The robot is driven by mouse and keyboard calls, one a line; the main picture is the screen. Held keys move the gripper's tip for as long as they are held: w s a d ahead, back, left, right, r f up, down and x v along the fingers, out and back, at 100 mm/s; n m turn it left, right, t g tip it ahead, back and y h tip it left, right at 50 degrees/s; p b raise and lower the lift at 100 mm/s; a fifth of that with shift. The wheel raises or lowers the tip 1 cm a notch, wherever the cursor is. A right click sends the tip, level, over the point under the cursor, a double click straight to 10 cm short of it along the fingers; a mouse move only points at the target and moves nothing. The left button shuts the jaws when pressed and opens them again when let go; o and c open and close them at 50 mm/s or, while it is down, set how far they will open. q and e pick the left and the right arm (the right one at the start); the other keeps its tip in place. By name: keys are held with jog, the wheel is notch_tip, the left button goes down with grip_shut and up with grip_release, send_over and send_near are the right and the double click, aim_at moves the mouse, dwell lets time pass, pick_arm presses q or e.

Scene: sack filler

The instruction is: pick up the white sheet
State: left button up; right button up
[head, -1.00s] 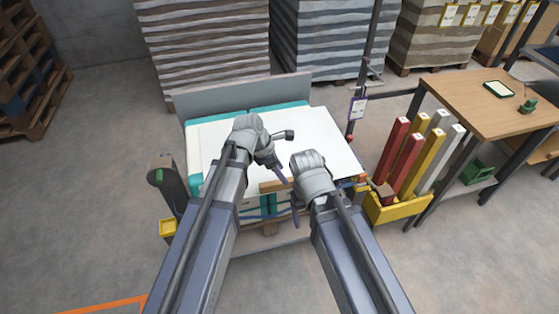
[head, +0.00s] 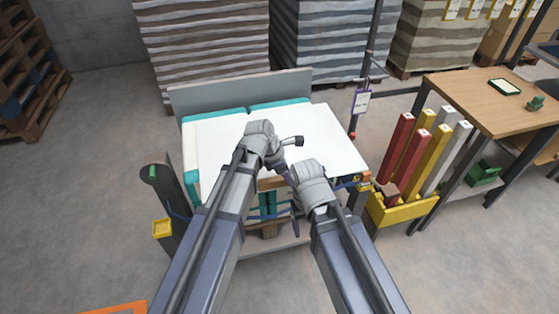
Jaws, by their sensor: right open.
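The white sheet (head: 222,150) lies flat on top of a teal-edged stack (head: 275,106) on a low stand, below a grey back panel. Both of my arms reach over its near part and hide some of it. My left gripper (head: 284,168) is over the sheet's near middle, mostly hidden by its own wrist; its jaws cannot be made out. My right gripper (head: 294,205) is open at the sheet's near edge, just right of the left one. Whether either touches the sheet cannot be told.
A yellow bin (head: 402,212) with red, yellow and white upright bars stands right of the stand, near a wooden table (head: 490,98). A dark post (head: 165,188) stands at the left. A pole with a tag (head: 361,101) rises at the right rear. Striped stacks stand behind.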

pick_arm(q)
grip_shut()
dwell(0.5)
dwell(0.9)
